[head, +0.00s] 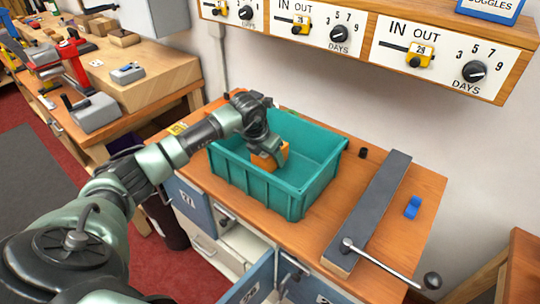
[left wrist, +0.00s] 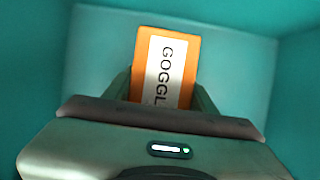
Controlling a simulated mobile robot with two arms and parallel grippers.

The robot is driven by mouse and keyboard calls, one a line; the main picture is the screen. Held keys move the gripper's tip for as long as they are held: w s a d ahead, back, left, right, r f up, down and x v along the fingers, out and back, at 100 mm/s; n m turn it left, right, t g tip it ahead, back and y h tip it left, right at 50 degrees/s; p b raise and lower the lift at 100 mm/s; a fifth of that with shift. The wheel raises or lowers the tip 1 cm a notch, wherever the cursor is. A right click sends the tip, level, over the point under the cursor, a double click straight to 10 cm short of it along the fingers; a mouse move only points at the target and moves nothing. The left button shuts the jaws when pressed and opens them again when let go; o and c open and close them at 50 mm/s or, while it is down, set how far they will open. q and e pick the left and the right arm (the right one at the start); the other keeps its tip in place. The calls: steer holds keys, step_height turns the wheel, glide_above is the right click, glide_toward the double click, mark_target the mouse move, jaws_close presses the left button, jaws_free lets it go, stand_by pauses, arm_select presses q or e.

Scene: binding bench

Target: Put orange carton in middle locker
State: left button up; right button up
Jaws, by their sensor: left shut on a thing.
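The orange carton (head: 268,156) is inside the teal bin (head: 262,192) on the bench top. My left gripper (head: 266,150) reaches down into the bin and is shut on the carton. In the left wrist view the carton (left wrist: 166,65) has a white label reading "GOGGL", the rest hidden by the gripper (left wrist: 162,100). Below the bench top are blue locker doors. A blue door marked 27 (head: 193,207) looks closed at the left. Right of it, a pale compartment (head: 246,243) shows open, with a blue door (head: 252,283) swung outward. My right gripper is not in view.
A dark grey bar (head: 372,205) with a lever, a blue block (head: 412,207) and a small black cap (head: 363,153) lie right of the bin. A shelf with dials (head: 340,35) hangs above. Another cluttered bench (head: 150,85) stands at the left.

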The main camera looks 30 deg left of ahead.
arm_select(q)
steer(key=shift+f, duration=0.25)
steer(key=o, duration=1.7)
steer(key=shift+c, duration=0.2)
